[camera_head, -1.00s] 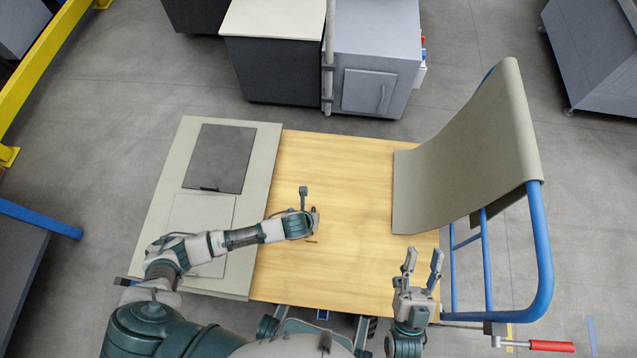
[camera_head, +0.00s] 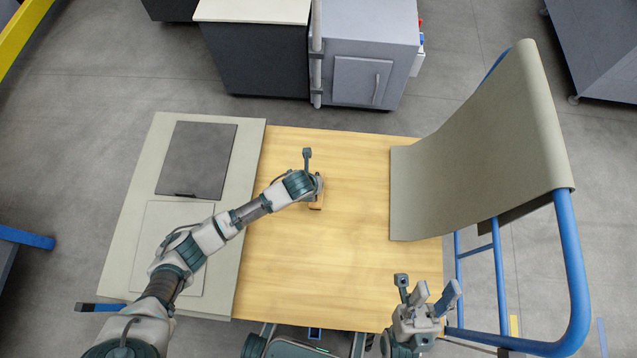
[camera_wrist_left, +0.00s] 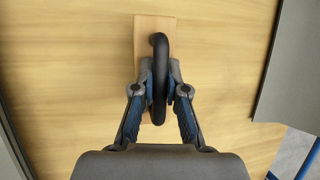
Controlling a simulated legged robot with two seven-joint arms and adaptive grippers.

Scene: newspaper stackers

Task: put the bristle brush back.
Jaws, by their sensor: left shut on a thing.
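The bristle brush shows in the left wrist view as a flat wooden block (camera_wrist_left: 147,40) with a curved black handle (camera_wrist_left: 160,75). My left gripper (camera_wrist_left: 160,88) is shut on the black handle. In the head view the end of the brush's block (camera_head: 316,203) shows beneath my left gripper (camera_head: 312,188), over the wooden tabletop (camera_head: 330,255). The bristles are hidden, and I cannot tell whether the brush touches the wood. My right gripper (camera_head: 433,297) is empty, with its fingers apart, near the front right corner of the tabletop.
A grey-green board (camera_head: 135,215) with a dark panel (camera_head: 197,160) and a pale panel lies along the left. A grey-green sheet (camera_head: 490,150) hangs over a blue tube frame (camera_head: 572,265) at the right. Grey cabinets (camera_head: 365,50) stand behind. The tabletop's middle is clear.

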